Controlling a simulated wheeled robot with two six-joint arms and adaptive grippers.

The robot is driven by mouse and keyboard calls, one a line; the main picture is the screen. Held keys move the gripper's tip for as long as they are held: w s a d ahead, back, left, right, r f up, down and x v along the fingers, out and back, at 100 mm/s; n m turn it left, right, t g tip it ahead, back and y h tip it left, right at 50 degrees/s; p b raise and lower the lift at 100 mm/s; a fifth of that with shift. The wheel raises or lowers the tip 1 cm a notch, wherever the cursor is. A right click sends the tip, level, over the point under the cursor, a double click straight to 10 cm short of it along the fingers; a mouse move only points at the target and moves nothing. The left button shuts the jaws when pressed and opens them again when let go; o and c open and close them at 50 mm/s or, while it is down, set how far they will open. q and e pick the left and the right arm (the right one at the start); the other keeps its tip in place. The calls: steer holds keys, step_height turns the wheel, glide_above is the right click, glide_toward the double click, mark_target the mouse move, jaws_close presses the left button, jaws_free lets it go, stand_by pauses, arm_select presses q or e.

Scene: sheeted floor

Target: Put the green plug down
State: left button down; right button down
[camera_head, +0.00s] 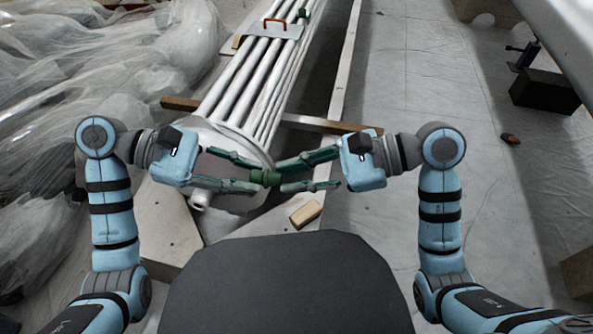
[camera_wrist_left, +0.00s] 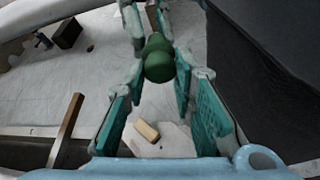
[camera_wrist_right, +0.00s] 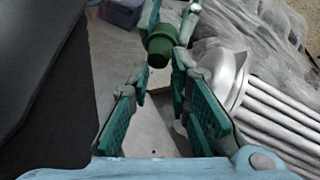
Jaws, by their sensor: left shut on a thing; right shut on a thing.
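The green plug (camera_head: 265,178) is held in the air between my two grippers, in front of the flanged end of the tube bundle. My left gripper (camera_head: 258,173) comes from the left and is shut on the plug. My right gripper (camera_head: 279,176) comes from the right and is also shut on it. The plug shows between the fingertips in the left wrist view (camera_wrist_left: 158,64) and in the right wrist view (camera_wrist_right: 160,46). The fingers hide part of it.
The grey tube bundle (camera_head: 258,78) lies beyond my grippers, across a wooden batten (camera_head: 325,123). A small wooden block (camera_head: 305,214) lies below my right gripper. Clear plastic sheeting (camera_head: 90,85) fills the left. A dark block (camera_head: 545,90) stands right; sheeted floor (camera_head: 425,75) is mostly clear.

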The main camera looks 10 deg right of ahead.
steer(key=shift+w+r, duration=0.15)
steer(key=shift+w, duration=0.1)
steer(key=c, duration=1.4)
jaws_free()
steer(key=shift+s, duration=0.1)
steer(key=shift+c, duration=0.2)
